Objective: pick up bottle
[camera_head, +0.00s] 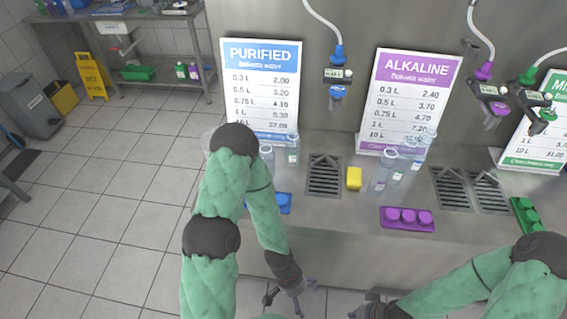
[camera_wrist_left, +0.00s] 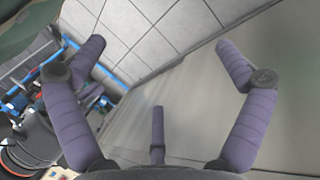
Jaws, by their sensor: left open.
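Several clear bottles stand on the steel counter in the head view. One group, including a clear bottle (camera_head: 292,150), stands in front of the blue PURIFIED sign, partly behind my left arm. Another group, including a clear bottle (camera_head: 382,172), stands in front of the purple ALKALINE sign. My left gripper (camera_head: 291,296) is low, in front of the counter's front edge, apart from all bottles. In the left wrist view the left gripper (camera_wrist_left: 160,62) is open and empty, with floor and a grey panel beyond. My right gripper (camera_head: 368,309) shows only partly at the bottom edge.
A yellow block (camera_head: 354,178), a purple cap holder (camera_head: 407,219), a blue holder (camera_head: 283,203) and a green holder (camera_head: 526,214) sit on the counter (camera_head: 330,222). Drain grates (camera_head: 324,176) are set into it. Dispensing nozzles (camera_head: 337,90) hang above. Tiled floor (camera_head: 110,190) lies open at left.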

